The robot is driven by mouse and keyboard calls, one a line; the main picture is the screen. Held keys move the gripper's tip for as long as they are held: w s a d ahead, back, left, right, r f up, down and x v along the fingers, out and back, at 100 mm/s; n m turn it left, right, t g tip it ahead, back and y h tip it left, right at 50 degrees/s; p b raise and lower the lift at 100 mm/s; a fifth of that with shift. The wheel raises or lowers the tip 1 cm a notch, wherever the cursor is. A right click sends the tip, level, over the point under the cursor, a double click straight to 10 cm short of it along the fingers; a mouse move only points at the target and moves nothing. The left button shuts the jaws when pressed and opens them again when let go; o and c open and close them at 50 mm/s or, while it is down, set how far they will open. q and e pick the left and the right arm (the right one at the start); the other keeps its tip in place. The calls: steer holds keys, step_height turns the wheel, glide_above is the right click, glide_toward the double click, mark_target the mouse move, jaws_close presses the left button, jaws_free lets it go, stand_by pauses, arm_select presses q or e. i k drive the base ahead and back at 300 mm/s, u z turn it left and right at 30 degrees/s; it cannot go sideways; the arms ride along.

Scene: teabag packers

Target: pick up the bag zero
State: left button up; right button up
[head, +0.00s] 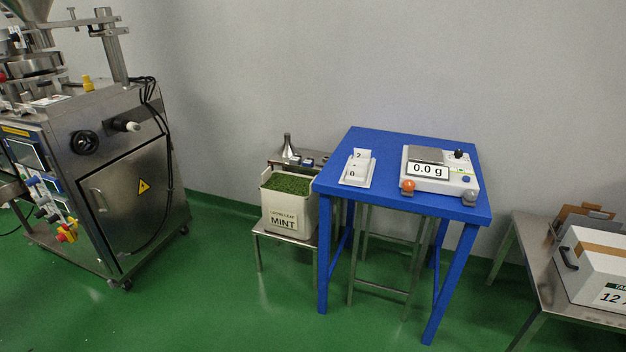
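A small white item marked "0" (352,173) lies at the near end of a white holder (367,174) on the left part of the blue table (391,141). It may be the bag zero, but it is too small to be sure. A white piece with another mark, perhaps "7" or "?" (359,155), is at the holder's far end. Neither of my grippers is in view.
A scale reading 0.0 g (429,170) stands right on the table, with an orange ball-like knob (407,186) at its front. A mint box (289,209) is on a low stand left. A steel machine (124,168) stands far left. Green floor (230,310) is clear in front.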

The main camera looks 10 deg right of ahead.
mark_target(351, 171)
steer(key=u, duration=0.6)
steer(key=i, duration=1.6)
steer(key=z, duration=0.65)
